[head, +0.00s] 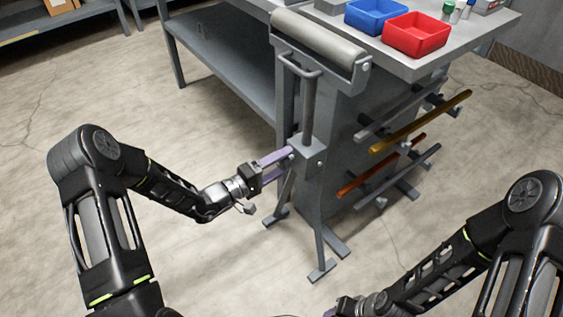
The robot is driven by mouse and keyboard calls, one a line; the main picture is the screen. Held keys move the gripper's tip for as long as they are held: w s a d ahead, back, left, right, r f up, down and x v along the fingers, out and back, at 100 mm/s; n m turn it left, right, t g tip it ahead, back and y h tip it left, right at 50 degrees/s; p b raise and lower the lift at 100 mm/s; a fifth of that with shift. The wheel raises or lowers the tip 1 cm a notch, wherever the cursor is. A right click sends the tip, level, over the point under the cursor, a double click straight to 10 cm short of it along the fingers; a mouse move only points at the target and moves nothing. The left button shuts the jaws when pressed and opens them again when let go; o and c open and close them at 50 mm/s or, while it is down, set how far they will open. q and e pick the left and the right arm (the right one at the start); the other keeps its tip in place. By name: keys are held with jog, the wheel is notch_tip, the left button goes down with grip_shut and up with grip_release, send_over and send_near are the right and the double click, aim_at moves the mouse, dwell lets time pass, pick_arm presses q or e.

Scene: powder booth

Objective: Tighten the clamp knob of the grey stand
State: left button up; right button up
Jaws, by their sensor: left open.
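The grey stand (309,110) is upright beside the workbench, with a wide roller (320,38) on top, a post and splayed legs. A block-shaped collar (309,150) sits partway down its post. My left gripper (287,161) reaches the collar's left side with its lilac fingers apart, one above the other. The clamp knob is hard to make out; the fingertips seem to hide it. I cannot tell whether the fingers touch it. My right gripper (332,312) barely shows at the bottom edge, and its fingers are mostly cut off.
The workbench (455,50) carries a blue bin (375,15), a red bin (416,35) and small bottles. A rack on its side holds several bars, including a yellow one (420,122). Shelving (50,35) stands at the back left. The floor at left is clear.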

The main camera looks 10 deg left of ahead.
pick_arm(q)
jog(key=p+v, duration=0.1)
jog(key=v, duration=0.6)
jog(key=shift+s+a, duration=0.25)
jog(key=shift+s, duration=0.05)
